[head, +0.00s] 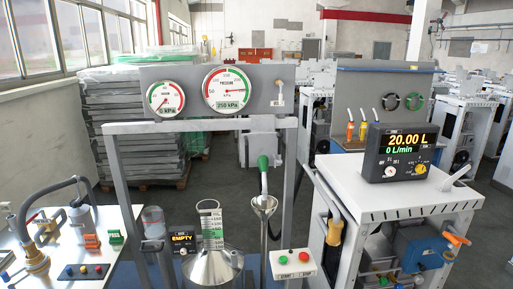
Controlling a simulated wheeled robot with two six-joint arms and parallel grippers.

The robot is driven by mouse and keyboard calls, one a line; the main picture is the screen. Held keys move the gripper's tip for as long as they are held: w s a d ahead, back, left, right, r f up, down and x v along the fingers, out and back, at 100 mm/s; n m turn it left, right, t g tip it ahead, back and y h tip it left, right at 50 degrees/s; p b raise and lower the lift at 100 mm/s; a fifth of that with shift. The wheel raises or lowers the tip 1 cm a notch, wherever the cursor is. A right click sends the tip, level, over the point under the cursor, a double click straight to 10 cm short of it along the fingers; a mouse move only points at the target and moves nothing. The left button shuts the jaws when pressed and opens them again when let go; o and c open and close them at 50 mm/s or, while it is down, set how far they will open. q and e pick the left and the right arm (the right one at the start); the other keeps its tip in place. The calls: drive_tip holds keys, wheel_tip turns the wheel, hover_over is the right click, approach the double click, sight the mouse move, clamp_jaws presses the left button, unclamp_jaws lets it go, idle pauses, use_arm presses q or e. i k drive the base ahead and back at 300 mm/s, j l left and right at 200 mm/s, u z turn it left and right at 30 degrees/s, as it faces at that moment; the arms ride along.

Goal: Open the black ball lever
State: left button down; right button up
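I cannot clearly pick out a lever with a black ball in the head view. On the upright grey frame, a lever with a green grip (263,162) stands above a metal funnel-shaped part (264,204). A small fitting (279,84) sits on the gauge panel right of the pressure gauge; its details are too small to read. An orange-handled valve (456,240) is on the right cart. Dark fittings on the left bench are too small to identify. Neither of my grippers is in view.
The gauge panel (150,75) carries a pressure gauge (226,88). A metal hopper (213,268), a red and green button box (293,262) and an "EMPTY" display (182,238) stand below. The right cart (385,200) holds a "20.00 L" display (402,152). The left bench (122,225) holds hoses.

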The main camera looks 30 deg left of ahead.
sight(280, 135)
drive_tip(key=u, duration=0.95)
